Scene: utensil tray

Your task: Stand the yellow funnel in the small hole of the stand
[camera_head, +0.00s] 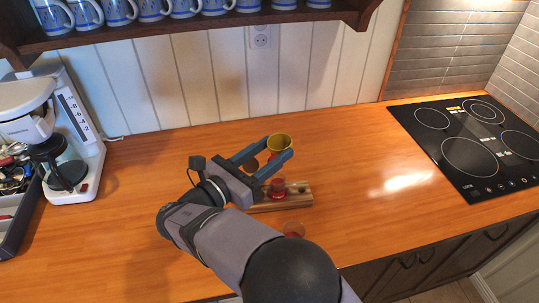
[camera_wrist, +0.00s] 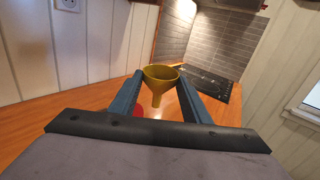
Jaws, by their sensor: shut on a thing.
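The yellow funnel (camera_head: 279,141) is upright between the fingertips of my gripper (camera_head: 279,148), which is shut on it. In the wrist view the funnel (camera_wrist: 161,74) has its wide mouth up and its spout down between the two blue fingers. The wooden stand (camera_head: 300,199) lies on the counter below and in front of the funnel, apart from it. My arm and gripper hide its left part. A dark round spot, possibly a hole, shows at its right. I cannot tell the hole sizes.
A red item (camera_head: 278,188) stands on the stand, and another reddish item (camera_head: 293,229) is in front of it. A coffee maker (camera_head: 72,150) is at left, a black cooktop (camera_head: 466,170) at right. A shelf of mugs hangs above. The counter between stand and cooktop is clear.

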